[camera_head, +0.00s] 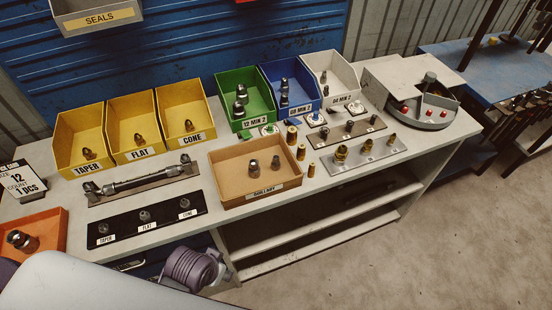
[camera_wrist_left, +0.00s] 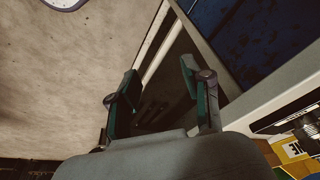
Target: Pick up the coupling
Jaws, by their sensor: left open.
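Several metal couplings are in view and I cannot tell which is meant. One lies in the orange tray; call it the orange-tray coupling (camera_head: 22,241). Two stand in the tan tray: the left tan-tray coupling (camera_head: 253,168) and the right tan-tray coupling (camera_head: 275,162). Others sit in the green bin (camera_head: 235,84) labelled 12, the blue bin (camera_head: 285,73) labelled 08 and the white bin (camera_head: 330,66) labelled 04. My left gripper (camera_wrist_left: 160,80) is open in the left wrist view, with nothing between its fingers. My right gripper is not seen.
Yellow bins labelled taper, flat and cone (camera_head: 186,97) stand behind a hose (camera_head: 140,182) on a stand. A black labelled plate (camera_head: 148,228) lies in front. A crimper with red buttons (camera_head: 425,105) stands at the right. A card (camera_head: 20,183) reads 12, count 1.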

